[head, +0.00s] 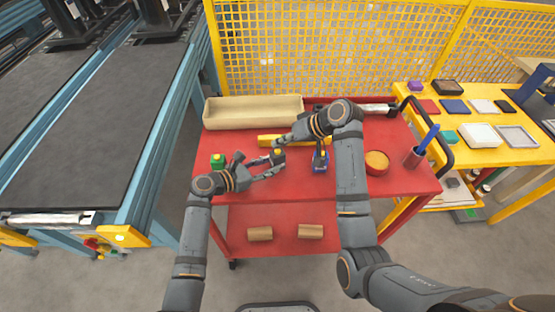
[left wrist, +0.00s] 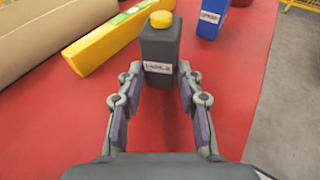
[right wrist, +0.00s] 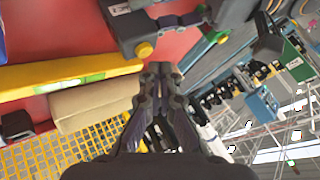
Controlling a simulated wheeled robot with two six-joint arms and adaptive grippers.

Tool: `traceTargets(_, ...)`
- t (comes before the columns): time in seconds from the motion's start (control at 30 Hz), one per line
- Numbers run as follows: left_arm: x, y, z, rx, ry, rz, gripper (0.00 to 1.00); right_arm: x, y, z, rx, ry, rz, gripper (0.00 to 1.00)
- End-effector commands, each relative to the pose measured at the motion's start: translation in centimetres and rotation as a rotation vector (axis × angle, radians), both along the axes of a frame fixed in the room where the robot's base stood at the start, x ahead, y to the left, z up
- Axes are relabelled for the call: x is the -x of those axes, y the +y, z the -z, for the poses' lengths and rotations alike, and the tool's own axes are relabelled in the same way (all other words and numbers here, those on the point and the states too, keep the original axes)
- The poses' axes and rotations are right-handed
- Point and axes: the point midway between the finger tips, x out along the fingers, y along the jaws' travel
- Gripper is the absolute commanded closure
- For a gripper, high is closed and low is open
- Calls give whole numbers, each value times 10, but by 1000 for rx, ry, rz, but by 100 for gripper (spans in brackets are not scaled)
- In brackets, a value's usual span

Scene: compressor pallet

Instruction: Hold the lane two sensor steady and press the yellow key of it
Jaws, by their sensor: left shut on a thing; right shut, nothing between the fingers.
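The lane two sensor is an upright dark box (left wrist: 160,45) with a "LANE 2" label and a yellow key (left wrist: 162,19) on top. My left gripper (left wrist: 157,85) is shut on its lower part, a finger on each side, above or on the red cart top. In the head view the sensor (head: 278,160) is small and partly hidden by the gripper (head: 273,167). My right gripper (right wrist: 160,68) is shut and empty. Its tips are close to the yellow key (right wrist: 145,49), which lies just beyond them in the right wrist view; I see no clear contact.
A yellow bar (left wrist: 115,40) and a beige tray (head: 254,112) lie behind the sensor. An orange-filled bowl (head: 376,163) sits further right. Bare red top (head: 290,184) lies in front.

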Motion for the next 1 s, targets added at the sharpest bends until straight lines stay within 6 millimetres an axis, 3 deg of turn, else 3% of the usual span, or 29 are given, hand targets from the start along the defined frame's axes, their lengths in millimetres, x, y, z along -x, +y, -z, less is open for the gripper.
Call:
traceTargets(0.17, 0, 0, 0, 0, 0, 0, 82, 0, 0, -4, 0, -1, 0, 100)
traceTargets(0.63, 0, 0, 0, 0, 0, 0, 82, -1, 0, -47, -1, -2, 0, 100)
traceTargets(1.0, 0, 0, 0, 0, 0, 0, 82, -1, 0, -50, 0, -1, -1, 100)
